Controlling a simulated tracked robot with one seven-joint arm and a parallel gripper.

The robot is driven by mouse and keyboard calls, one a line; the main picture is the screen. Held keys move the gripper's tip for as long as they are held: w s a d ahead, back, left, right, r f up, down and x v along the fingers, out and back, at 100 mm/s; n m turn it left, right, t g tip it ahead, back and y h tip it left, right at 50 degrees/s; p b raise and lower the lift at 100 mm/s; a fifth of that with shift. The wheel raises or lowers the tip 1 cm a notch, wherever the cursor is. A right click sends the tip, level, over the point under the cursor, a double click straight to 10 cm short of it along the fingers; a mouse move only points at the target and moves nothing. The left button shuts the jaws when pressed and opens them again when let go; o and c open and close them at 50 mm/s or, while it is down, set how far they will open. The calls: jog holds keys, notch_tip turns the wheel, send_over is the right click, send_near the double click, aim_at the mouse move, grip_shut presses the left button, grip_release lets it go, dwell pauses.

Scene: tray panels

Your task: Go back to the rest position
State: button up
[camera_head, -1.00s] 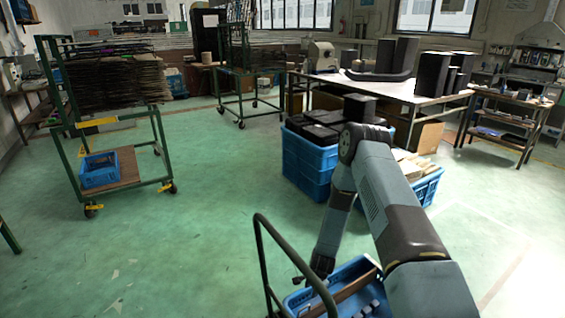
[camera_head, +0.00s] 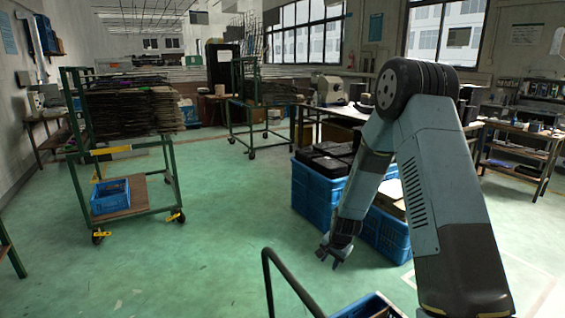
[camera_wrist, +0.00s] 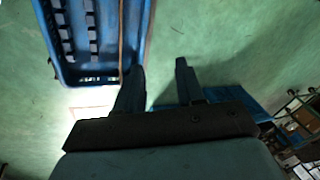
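My gripper (camera_head: 330,262) hangs down from my raised arm in the head view, above the green floor and higher than the blue tray (camera_head: 358,309) at the bottom edge. In the wrist view its two fingers (camera_wrist: 158,70) are apart, with only floor showing between them. The gripper is open and empty. The blue tray also shows at the upper left of the wrist view (camera_wrist: 83,79), with several grey pieces (camera_wrist: 85,20) in it. One finger overlaps the tray's corner in that picture. Most of the tray is cut off in the head view.
A green cart rail (camera_head: 290,278) rises beside the tray. A green rack cart (camera_head: 127,196) stands at the left. The floor (camera_head: 225,215) between is clear.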

jog(key=s+d+r+n, duration=0.1)
jog(key=s+r, duration=0.3)
jog(key=r, duration=0.5)
jog(key=s+d+r+n+t, duration=0.1)
jog(key=s+r+n, duration=0.15)
jog(key=r, duration=0.65)
jog(key=s+d+r+n, duration=0.1)
jog(key=s+r, duration=0.4)
jog(key=r, duration=0.5)
jog(key=s+d+r+n, duration=0.1)
jog(key=s+r, duration=0.3)
jog(key=s, duration=0.4)
jog(key=s+d+r+n+t+h, duration=0.1)
jog(key=s+r, duration=0.3)
jog(key=s, duration=0.4)
jog(key=s+d+r+n, duration=0.1)
jog(key=s+r, duration=0.3)
jog(key=s, duration=0.3)
jog(key=shift+s+d+r, duration=0.2)
jog(key=shift+s+d, duration=0.15)
jog(key=shift+s, duration=0.05)
